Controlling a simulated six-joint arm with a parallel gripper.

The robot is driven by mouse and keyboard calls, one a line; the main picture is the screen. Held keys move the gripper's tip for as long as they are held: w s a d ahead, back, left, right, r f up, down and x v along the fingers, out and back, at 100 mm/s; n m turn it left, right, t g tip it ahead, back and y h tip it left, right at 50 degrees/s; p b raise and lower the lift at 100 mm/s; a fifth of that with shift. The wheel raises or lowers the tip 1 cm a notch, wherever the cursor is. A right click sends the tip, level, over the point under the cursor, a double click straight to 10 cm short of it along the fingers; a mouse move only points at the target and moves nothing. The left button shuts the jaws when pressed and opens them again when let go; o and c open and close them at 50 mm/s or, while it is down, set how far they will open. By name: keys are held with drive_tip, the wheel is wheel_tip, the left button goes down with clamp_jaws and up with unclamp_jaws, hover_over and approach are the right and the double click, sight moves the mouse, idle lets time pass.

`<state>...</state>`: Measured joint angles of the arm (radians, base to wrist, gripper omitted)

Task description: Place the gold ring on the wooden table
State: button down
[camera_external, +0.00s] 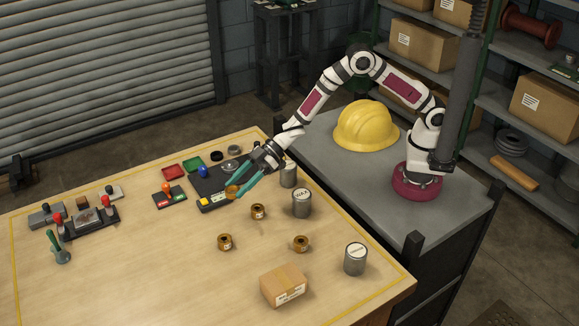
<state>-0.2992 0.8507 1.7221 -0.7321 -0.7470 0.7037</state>
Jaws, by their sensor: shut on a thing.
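My gripper (236,193) has teal fingers and reaches in from the right over the wooden table (130,275). It is shut on a small gold ring (231,191), which shows between the fingertips. The fingers partly hide the ring. The ring is just over the front right part of a black base plate (203,189); whether it touches anything below cannot be told from this view.
Several brown-gold spools stand nearby, one (258,211) just right of the gripper. Grey cans (301,204) and a cardboard box (284,285) stand at the right. Red (174,170) and green trays lie behind the plate. The table's front left is clear.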

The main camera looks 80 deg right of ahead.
drive_tip(key=s+a+f+n+g, duration=0.1)
drive_tip(key=s+a, duration=0.3)
drive_tip(key=a, duration=0.5)
hover_over(244, 266)
drive_tip(key=shift+y, duration=0.4)
wheel_tip(244, 266, down, 6)
drive_tip(key=shift+d+r, duration=0.15)
drive_tip(key=shift+r, duration=0.1)
drive_tip(key=shift+a+f, duration=0.2)
drive_tip(key=shift+f, duration=0.9)
drive_tip(key=shift+a+f, duration=0.15)
drive_tip(key=shift+f, duration=0.95)
drive_tip(key=shift+c, duration=1.1)
unclamp_jaws()
drive_tip(key=shift+f, duration=0.15)
drive_tip(key=shift+d+r, duration=0.15)
drive_tip(key=shift+r, duration=0.1)
drive_tip(key=v, duration=0.7)
drive_tip(key=shift+s, duration=0.15)
